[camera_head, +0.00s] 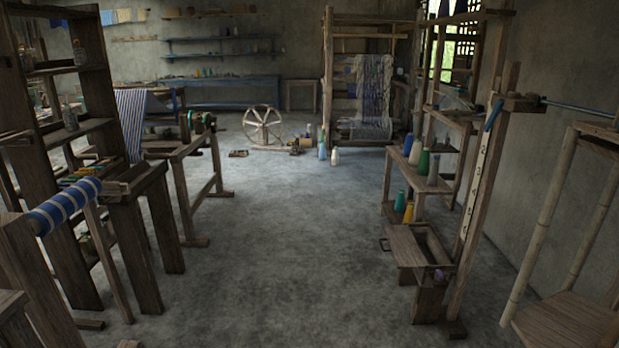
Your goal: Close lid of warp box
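Neither of my grippers is in view. No thing here is plainly a warp box with a raised lid. A low wooden bench or box (404,245) stands at the right, with a flat board on its left and a dark, narrow opening on its right; I cannot tell whether the board is a lid. At the left, a wooden stand (124,199) has a shallow tray-like top (135,178). I cannot tell which of these, if either, is the warp box.
A blue-striped cloth roll (64,206) is at the left loom. Thread cones (423,162) stand on a right-hand shelf. A spinning wheel (263,127) and a tall loom (366,85) are at the back. A bamboo stand (572,318) is at the right edge. The middle floor (290,230) is clear.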

